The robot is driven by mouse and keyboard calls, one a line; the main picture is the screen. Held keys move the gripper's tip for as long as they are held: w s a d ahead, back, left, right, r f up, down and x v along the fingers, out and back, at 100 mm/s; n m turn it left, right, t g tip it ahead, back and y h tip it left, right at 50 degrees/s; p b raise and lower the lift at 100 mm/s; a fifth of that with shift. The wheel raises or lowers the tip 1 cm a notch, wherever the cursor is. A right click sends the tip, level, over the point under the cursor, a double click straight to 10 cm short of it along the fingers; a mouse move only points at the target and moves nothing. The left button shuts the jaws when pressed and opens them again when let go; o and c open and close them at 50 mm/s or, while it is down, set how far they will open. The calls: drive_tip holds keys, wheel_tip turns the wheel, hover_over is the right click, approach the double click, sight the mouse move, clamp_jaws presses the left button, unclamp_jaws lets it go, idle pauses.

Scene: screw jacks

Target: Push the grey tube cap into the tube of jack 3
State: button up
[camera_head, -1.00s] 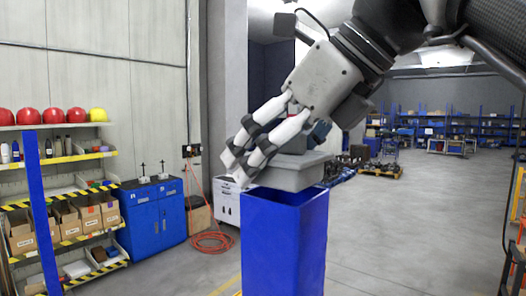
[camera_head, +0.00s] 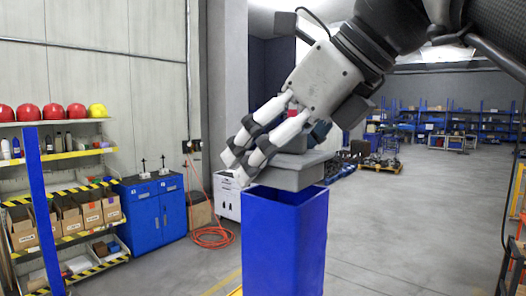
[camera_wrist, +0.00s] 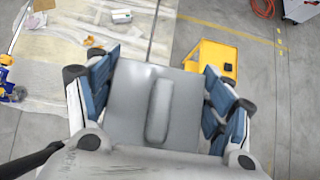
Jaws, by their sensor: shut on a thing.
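The grey tube cap (camera_head: 296,176) is a flat grey block with a raised rib on top. My gripper (camera_head: 240,163) is shut on it, and its fingers slope down from the upper right. The cap is over the mouth of the upright blue square tube (camera_head: 283,245). A strip of the dark opening shows in front of it. I cannot tell whether the cap touches the rim. In the wrist view, the cap (camera_wrist: 128,100) lies between both fingers of my gripper (camera_wrist: 157,85); the tube is hidden beneath it. No jack number is readable.
At left stands a shelf rack (camera_head: 70,160) with helmets, bottles and boxes. A blue cabinet (camera_head: 150,212) stands beside it, and an orange hose (camera_head: 212,237) lies on the floor. A yellow piece (camera_wrist: 212,60) shows below in the wrist view. The floor right of the tube is clear.

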sight(305, 148)
drive_tip(key=shift+f+b, duration=1.35)
drive_tip(key=shift+f, duration=0.65)
drive_tip(key=o, duration=1.2)
drive_tip(key=shift+c, duration=0.2)
drive_tip(key=shift+v, duration=3.8)
